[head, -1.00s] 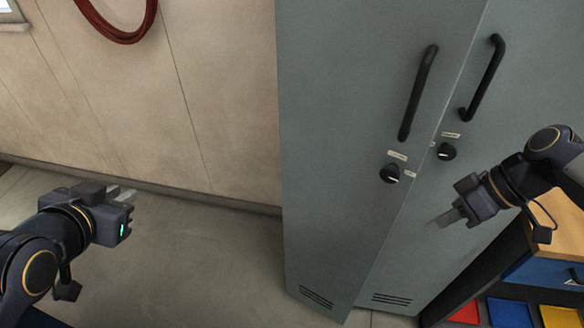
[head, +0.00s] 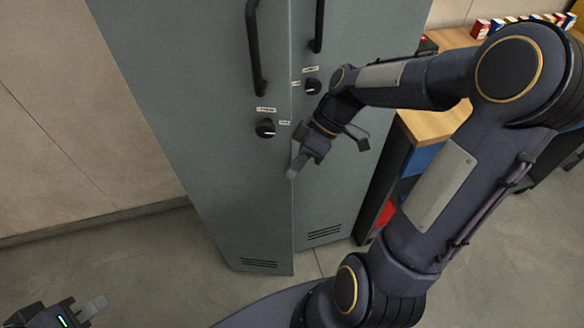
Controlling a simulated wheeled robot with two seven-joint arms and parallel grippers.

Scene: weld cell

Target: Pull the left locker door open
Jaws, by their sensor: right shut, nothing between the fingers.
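The left locker door (head: 215,170) is a tall grey panel with a long black bar handle (head: 256,50) and a black knob (head: 265,128). Its free right edge stands slightly out from the right locker door (head: 345,190), so it looks a little ajar. My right gripper (head: 292,173) is shut and empty. Its fingertips are at the left door's free edge, below the knobs; I cannot tell whether they touch it. My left gripper (head: 95,308) is low at the bottom left, away from the locker and partly cut off; its jaw gap is unclear.
The right door has its own handle (head: 318,22) and knob (head: 312,86). A wooden-topped bench (head: 433,122) with small boxes stands close to the locker's right. The floor (head: 150,265) in front and left of the locker is clear.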

